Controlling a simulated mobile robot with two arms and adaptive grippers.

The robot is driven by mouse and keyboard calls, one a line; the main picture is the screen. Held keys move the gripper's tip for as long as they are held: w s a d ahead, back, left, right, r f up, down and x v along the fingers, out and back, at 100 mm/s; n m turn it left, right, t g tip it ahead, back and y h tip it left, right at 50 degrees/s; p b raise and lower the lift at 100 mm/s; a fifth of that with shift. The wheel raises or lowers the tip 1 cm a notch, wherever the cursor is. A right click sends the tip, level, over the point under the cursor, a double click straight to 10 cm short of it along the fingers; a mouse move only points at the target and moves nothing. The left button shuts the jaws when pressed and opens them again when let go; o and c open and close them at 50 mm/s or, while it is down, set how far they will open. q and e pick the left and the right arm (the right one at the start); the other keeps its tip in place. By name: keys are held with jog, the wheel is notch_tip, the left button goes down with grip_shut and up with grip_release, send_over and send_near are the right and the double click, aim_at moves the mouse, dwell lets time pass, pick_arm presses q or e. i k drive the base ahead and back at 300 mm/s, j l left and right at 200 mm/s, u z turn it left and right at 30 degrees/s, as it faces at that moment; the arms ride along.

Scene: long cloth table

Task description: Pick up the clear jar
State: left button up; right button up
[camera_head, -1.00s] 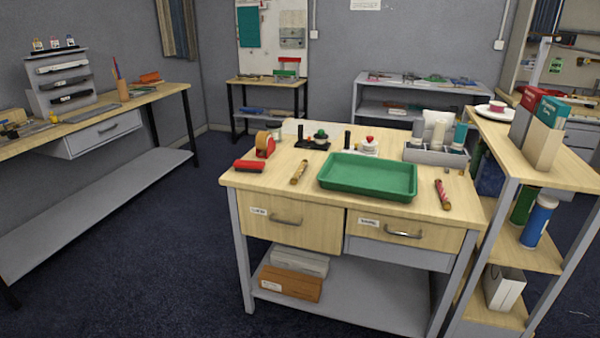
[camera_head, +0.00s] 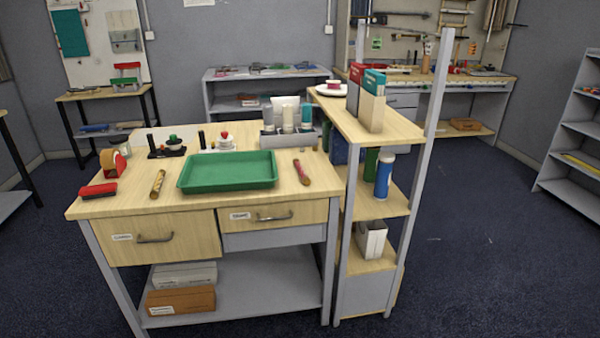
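A small pale, see-through-looking shape (camera_head: 108,156) stands behind the red and tan tape dispenser (camera_head: 117,164) at the left back of the wooden workbench (camera_head: 200,205). It may be the clear jar, but it is partly hidden and too small to tell. No other clear jar can be made out. Neither of my grippers is in view.
A green tray (camera_head: 228,172) fills the bench's middle. A red stapler-like object (camera_head: 98,190) lies at left, a grey bottle caddy (camera_head: 289,137) stands at back right. A shelf unit (camera_head: 380,130) with books and bottles adjoins the right side. Dark floor (camera_head: 480,260) is open at right.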

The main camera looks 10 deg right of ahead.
aim_at(125, 149)
jog(key=u, duration=0.15)
jog(key=i+j+u, duration=0.3)
jog(key=j+u, duration=0.15)
jog(key=i+j+u, duration=0.4)
jog(key=k+j, duration=0.05)
